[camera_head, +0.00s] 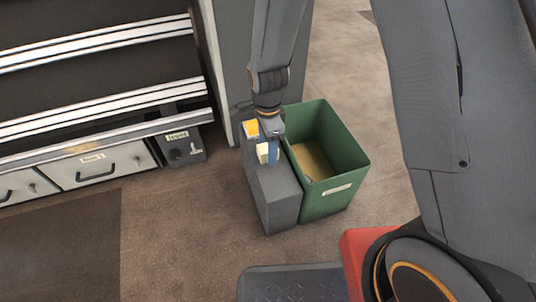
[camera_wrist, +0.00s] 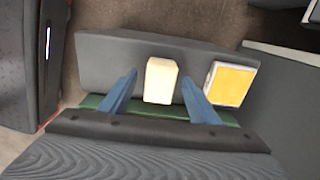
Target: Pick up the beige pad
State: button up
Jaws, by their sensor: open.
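The beige pad (camera_wrist: 160,80) is a small pale block on the top of a grey stand. In the wrist view it lies between the two blue fingers of my gripper (camera_wrist: 160,98), with a gap on each side. In the head view the pad (camera_head: 263,153) shows beside a blue finger of my gripper (camera_head: 270,155), which points down over the stand. The gripper is open, and part of the pad is hidden behind the finger there.
The grey stand (camera_head: 275,195) also holds a yellow-topped white block (camera_head: 251,129), close beside the right finger in the wrist view (camera_wrist: 229,84). A green bin (camera_head: 348,150) adjoins the stand on the right. Drawers (camera_head: 95,165) stand to the left. Open floor (camera_head: 185,225) lies in front.

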jog(key=shift+f, duration=0.85)
jog(key=shift+r, duration=0.1)
jog(key=c, duration=1.1)
jog(key=shift+c, duration=0.2)
notch_tip(320, 180, up, 10)
jog(key=p, duration=0.4)
